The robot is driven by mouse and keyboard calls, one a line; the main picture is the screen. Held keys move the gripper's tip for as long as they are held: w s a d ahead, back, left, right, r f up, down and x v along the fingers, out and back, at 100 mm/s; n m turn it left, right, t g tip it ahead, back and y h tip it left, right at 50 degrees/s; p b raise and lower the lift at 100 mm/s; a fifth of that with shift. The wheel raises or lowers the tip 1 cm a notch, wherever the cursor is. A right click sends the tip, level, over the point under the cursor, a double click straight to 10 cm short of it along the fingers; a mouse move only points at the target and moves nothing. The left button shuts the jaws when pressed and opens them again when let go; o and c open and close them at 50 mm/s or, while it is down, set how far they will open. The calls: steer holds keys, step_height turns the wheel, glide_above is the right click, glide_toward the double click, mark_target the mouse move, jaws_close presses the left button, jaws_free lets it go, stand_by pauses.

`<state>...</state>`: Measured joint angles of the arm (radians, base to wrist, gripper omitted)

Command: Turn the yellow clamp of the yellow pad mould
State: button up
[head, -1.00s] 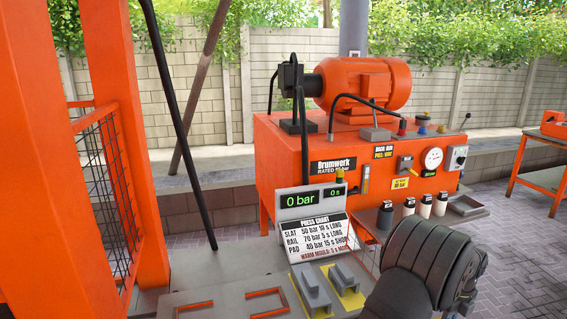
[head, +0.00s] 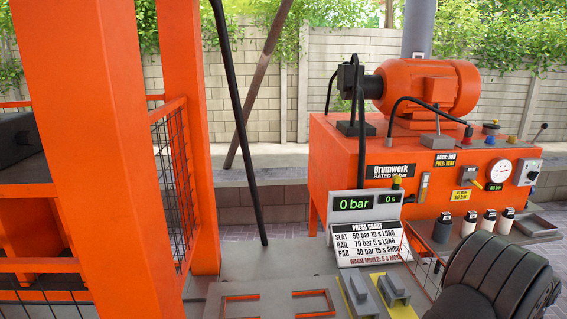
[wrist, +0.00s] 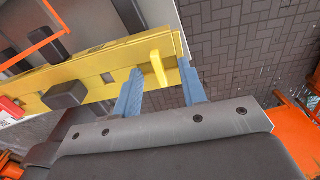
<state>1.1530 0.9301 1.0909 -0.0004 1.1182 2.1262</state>
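In the wrist view the yellow mould (wrist: 92,78) runs as a long yellow bar across the upper left, with dark grey blocks on it. The yellow clamp (wrist: 158,68) is a short upright tab near the bar's right end. My gripper (wrist: 161,76) has its two blue fingers apart, one on each side of the clamp. I see gaps beside the tab, but cannot tell whether either finger touches it. In the head view, grey mould blocks on yellow bases (head: 400,306) stand at the lower middle; my fingers are out of that view.
The press chart sign (head: 371,240) and a display reading 0 bar (head: 352,204) stand behind the moulds. The orange power unit (head: 345,160) is beyond them. An orange frame post (head: 95,160) fills the left. Several black-and-white canisters (head: 468,222) stand at right.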

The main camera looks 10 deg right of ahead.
steer(key=shift+r, duration=3.5)
steer(key=shift+f, duration=0.15)
step_height(320, 180, down, 7)
steer(key=shift+r, duration=0.2)
steer(key=shift+f, duration=0.15)
steer(key=shift+n, duration=1.2)
